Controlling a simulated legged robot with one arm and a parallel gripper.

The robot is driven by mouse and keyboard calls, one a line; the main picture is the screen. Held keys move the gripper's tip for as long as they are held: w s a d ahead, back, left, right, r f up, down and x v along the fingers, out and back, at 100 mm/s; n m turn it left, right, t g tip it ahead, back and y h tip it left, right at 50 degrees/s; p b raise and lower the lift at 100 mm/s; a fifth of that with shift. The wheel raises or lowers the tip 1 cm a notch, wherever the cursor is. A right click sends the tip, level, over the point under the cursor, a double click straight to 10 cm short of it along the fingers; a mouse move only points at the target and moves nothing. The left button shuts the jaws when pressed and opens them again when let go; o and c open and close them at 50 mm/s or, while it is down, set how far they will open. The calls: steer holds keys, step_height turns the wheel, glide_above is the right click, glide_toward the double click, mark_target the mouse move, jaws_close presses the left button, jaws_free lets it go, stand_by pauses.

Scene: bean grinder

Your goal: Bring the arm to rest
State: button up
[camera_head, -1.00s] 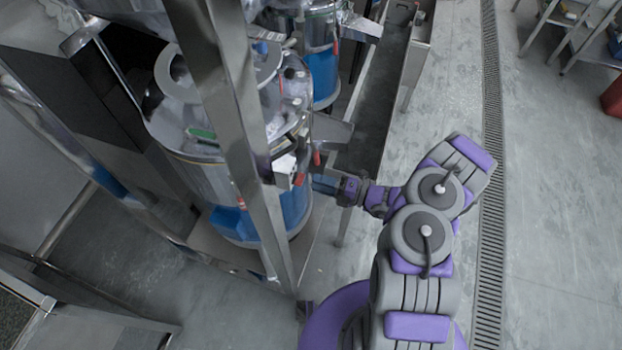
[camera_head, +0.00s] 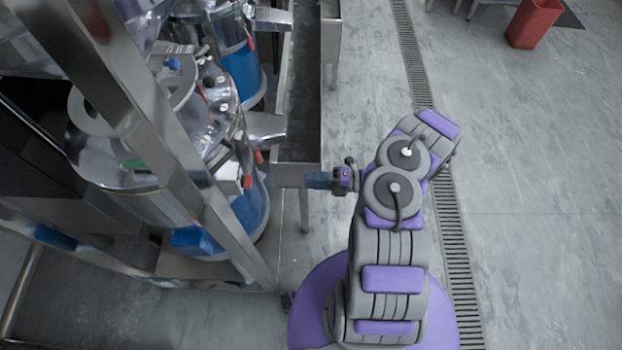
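My arm is purple and grey and rises from my body at the bottom centre, bent at the elbow. My gripper (camera_head: 318,180) shows as a small blue part at the arm's left end. It is beside the front end of the metal trough and to the right of the grinder, apart from the grinder's body. Its fingers are too small to tell whether they are open or shut. Nothing held can be made out.
The steel-and-blue grinder (camera_head: 120,155) stands at left behind a slanted metal post (camera_head: 165,130). A second machine (camera_head: 240,65) stands behind it. The metal trough (camera_head: 300,120) runs away from me. A floor drain (camera_head: 408,45) and open floor lie right, with a red bin (camera_head: 534,22) beyond.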

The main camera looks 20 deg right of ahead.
stand_by(0.3)
steer(key=s+a+r+n+g+h, duration=0.1)
steer(key=s+a+r+n+g, duration=0.25)
steer(key=r+n, duration=0.4)
steer(key=s+a+r+n+g+h, duration=0.2)
steer(key=a+r+n+g, duration=0.25)
steer(key=r+n, duration=0.35)
steer(key=s+a+r+n+g+h, duration=0.1)
steer(key=s+a+r+n+g, duration=0.1)
steer(key=a+r+n+g, duration=0.45)
steer(key=s+d+r+n+t+h, duration=0.3)
steer(key=s+d+r+n+h, duration=0.2)
steer(key=s+n, duration=0.4)
steer(key=s+d+r+n+t+h, duration=0.3)
steer(key=s+d+r+n+h, duration=0.3)
steer(key=s+n+h, duration=0.2)
steer(key=shift+s+d+r+n, duration=0.2)
steer(key=shift+s+n, duration=0.4)
steer(key=shift+s, duration=0.55)
steer(key=shift+t, duration=0.25)
